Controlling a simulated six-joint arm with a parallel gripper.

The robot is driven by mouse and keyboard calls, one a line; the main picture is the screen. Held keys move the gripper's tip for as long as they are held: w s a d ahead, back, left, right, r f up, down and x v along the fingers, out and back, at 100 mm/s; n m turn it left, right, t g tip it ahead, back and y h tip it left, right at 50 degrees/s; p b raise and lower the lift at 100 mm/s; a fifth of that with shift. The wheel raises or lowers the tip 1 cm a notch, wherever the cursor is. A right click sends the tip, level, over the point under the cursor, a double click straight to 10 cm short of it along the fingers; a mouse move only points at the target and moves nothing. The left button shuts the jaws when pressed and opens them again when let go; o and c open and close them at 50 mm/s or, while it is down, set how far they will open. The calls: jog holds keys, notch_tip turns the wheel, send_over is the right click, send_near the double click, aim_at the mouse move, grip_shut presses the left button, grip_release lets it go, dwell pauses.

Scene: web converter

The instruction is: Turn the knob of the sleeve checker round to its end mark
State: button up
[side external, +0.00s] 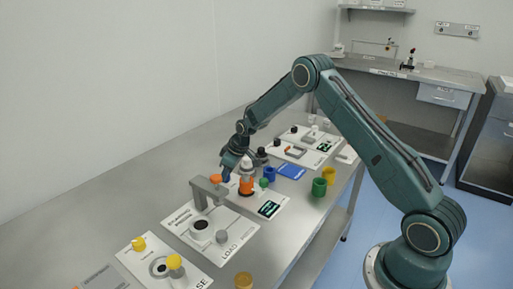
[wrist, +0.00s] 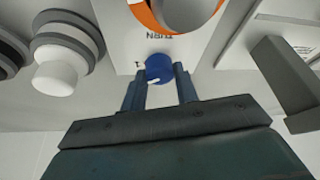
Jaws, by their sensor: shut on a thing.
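The blue knob (wrist: 159,68) sits on the white panel of the sleeve checker (wrist: 190,50), by printed lettering that appears upside down. My gripper (wrist: 160,76) is shut on the knob, one finger on each side. A short white line shows on the knob's near lower edge, and a small dark mark is printed just left of the knob. An orange ring (wrist: 178,12) around a grey part is at the top of the wrist view. In the side view my gripper (side external: 228,174) is low at the checker, beside its orange part (side external: 247,187); the knob is mostly hidden there.
A grey bracket (wrist: 285,75) stands close right of my gripper in the wrist view. A white-topped round part (wrist: 62,70) is at the left. Green (side external: 319,187) and yellow cups stand at the bench's right edge. A load station (side external: 202,229) lies nearer the camera.

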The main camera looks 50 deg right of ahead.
jog(key=shift+m, duration=0.6)
jog(key=o, duration=1)
jog(key=shift+r, duration=0.15)
jog(key=shift+a+v, duration=0.15)
jog(key=shift+v, duration=3.25)
jog(key=shift+a+v, duration=0.15)
jog(key=shift+v, duration=3.2)
jog(key=shift+s, duration=0.25)
